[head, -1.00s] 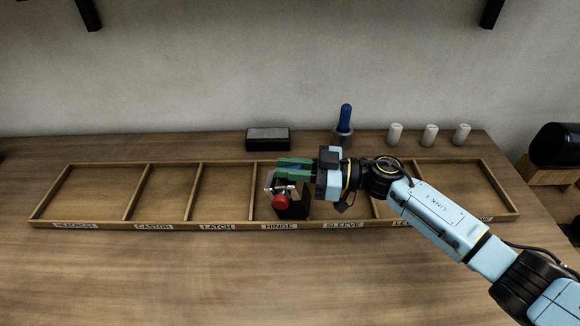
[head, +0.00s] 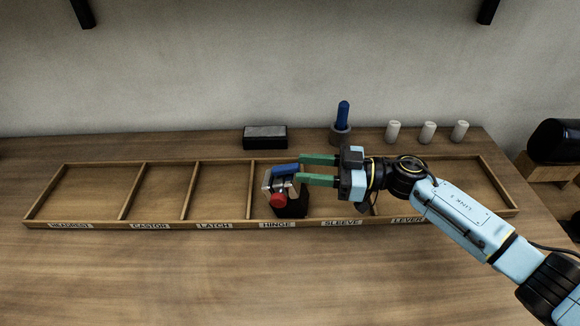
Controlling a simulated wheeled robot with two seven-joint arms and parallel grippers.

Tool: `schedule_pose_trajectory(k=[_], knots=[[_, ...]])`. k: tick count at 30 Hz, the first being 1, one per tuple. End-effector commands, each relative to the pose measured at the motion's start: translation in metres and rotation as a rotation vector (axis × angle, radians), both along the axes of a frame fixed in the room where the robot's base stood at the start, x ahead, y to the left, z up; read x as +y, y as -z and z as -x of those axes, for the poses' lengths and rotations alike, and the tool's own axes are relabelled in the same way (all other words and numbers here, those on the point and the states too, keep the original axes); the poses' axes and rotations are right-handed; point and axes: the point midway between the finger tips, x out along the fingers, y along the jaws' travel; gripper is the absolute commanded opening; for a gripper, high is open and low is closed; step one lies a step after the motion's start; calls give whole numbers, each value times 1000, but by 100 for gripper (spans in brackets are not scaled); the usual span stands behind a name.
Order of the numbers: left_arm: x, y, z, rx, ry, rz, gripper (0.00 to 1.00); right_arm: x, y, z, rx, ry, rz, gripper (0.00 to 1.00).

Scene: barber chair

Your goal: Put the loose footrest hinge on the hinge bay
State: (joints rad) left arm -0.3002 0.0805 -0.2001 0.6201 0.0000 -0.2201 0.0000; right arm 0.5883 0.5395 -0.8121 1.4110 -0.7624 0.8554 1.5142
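The footrest hinge (head: 279,183) has a blue top, a clear or metallic side, a red round knob and a black base. It stands in the bay labelled HINGE (head: 277,225) of the long wooden tray (head: 120,225). My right gripper (head: 300,170) has green fingers, spread apart, just to the right of the hinge's upper part. The fingers appear clear of the hinge or barely at its edge; exact contact cannot be told. My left gripper is not in view.
Other tray bays are labelled HEADREST, CASTOR, LATCH, SLEEVE and LEVER. Behind the tray stand a black box with a grey top (head: 265,137), a blue-handled tool in a holder (head: 342,122) and three white cylinders (head: 427,132). The table's front is clear.

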Motion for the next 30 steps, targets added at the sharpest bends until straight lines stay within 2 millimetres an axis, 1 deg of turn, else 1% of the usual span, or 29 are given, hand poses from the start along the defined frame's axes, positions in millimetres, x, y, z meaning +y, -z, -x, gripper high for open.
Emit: schedule_pose_trajectory(k=[1, 6, 9, 12, 18, 30], knots=[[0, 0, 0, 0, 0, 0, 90, -15, 2, 2, 2, 3, 5, 38], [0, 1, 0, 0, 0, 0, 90, -51, 1, 8, 1, 1, 3, 38], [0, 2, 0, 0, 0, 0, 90, -66, 1, 10, 0, 1, 2, 38], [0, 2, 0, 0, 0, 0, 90, -77, 1, 12, 1, 1, 0, 38], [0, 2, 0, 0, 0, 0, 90, -84, 0, 13, 0, -1, -1, 38], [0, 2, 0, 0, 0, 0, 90, -84, 0, 13, 0, -1, -1, 38]])
